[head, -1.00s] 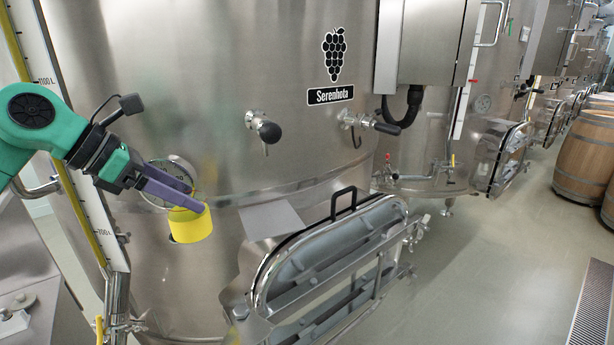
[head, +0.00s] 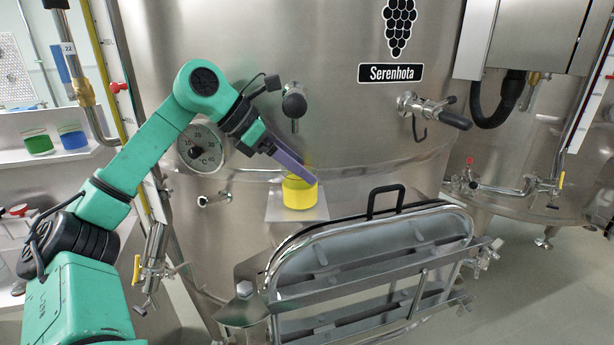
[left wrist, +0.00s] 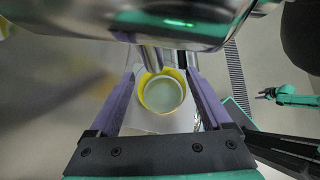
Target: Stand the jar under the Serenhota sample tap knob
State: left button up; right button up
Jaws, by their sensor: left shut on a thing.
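My left gripper (head: 306,176) is shut on the yellow jar (head: 300,194), which is upright. In the left wrist view the open-topped jar (left wrist: 162,108) sits between the purple fingers of that gripper (left wrist: 163,95). The sample tap with its black knob (head: 294,104) sticks out of the Serenhota vat (head: 340,150), below and left of the name plate (head: 390,73). The jar is below this knob, at the small steel shelf (head: 284,213); I cannot tell whether it touches the shelf. My right gripper (left wrist: 268,95) shows small in the left wrist view.
A dial thermometer (head: 201,147) is left of the jar. A black-handled valve with a hook (head: 432,110) is to the right. The hatch (head: 370,262) with its black handle juts out below. Green (head: 38,142) and blue (head: 72,137) jars stand at far left.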

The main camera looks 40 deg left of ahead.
pick_arm(q)
jog(key=shift+s+a+r, duration=0.15)
jog(key=shift+s+a, duration=0.05)
jog(key=shift+s, duration=0.2)
jog(key=shift+w+f, duration=0.15)
jog(key=shift+f, duration=0.1)
jog(key=o, duration=1.3)
jog(key=shift+w+d, duration=0.1)
jog(key=shift+w, duration=0.1)
jog(key=shift+r, duration=0.2)
jog(key=p+v, duration=0.2)
jog(key=v, duration=1)
pick_arm(e)
notch_tip(320, 180, up, 2)
jog(key=shift+s+a+r, duration=0.1)
jog(key=shift+s+a, duration=0.05)
pick_arm(q)
jog(key=shift+d+f, duration=0.1)
